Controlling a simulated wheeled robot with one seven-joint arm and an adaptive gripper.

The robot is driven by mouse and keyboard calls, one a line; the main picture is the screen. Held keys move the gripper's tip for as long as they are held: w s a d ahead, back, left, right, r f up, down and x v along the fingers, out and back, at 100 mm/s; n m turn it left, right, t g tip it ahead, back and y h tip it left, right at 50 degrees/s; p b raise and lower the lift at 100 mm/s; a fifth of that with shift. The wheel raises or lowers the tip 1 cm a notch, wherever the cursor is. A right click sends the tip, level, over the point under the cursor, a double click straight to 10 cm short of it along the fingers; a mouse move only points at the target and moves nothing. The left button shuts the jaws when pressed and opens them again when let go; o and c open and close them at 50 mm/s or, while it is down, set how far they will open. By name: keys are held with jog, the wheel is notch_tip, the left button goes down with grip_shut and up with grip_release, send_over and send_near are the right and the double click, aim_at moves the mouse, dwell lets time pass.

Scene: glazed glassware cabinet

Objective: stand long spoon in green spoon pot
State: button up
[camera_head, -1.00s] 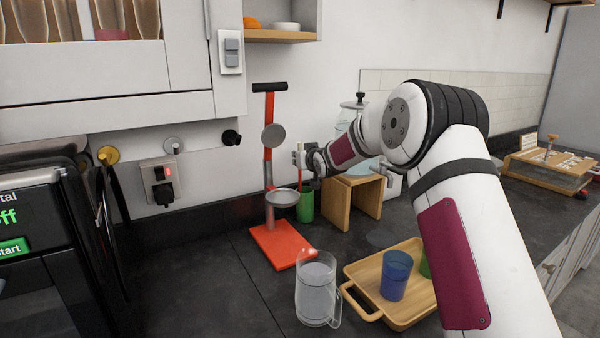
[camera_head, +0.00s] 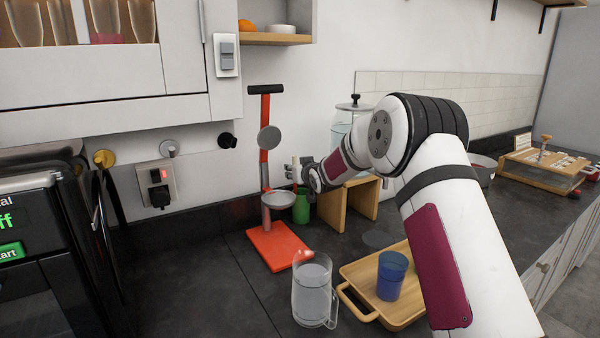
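The green spoon pot (camera_head: 301,208) stands upright on the dark counter, behind the red-based stand and left of the wooden stand. My gripper (camera_head: 291,172) is just above the pot, reaching in from the right. A thin, upright, light-coloured piece (camera_head: 296,163), which looks like the long spoon's handle, shows at the fingers, above the pot's mouth. The fingers are too small to tell whether they are closed on it. The spoon's lower end is not clearly visible, so I cannot tell whether it is inside the pot.
The red stand (camera_head: 275,247) with grey discs is close left of the pot. A wooden stand (camera_head: 333,209) is close right. A glass mug (camera_head: 313,290) and a wooden tray (camera_head: 356,315) with a blue cup (camera_head: 391,276) are in front. Bare counter lies at front left.

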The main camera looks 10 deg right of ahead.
jog(key=s+d+r+g+h, duration=0.1)
jog(key=s+r+g, duration=0.15)
jog(key=s, duration=0.95)
jog(key=s+r+g+h, duration=0.1)
jog(key=s+r, duration=0.3)
jog(key=s, duration=0.7)
jog(key=s+d+r+g+h, duration=0.15)
jog(key=s+r, duration=0.25)
jog(key=s, duration=0.8)
jog(key=s+a+f+g+y, duration=0.1)
jog(key=s+f+g, duration=0.1)
jog(key=s, duration=1.2)
jog(key=s+a+f+m+g, duration=0.1)
jog(key=s+f+g, duration=0.2)
jog(key=s, duration=1.2)
jog(key=shift+y, duration=0.35)
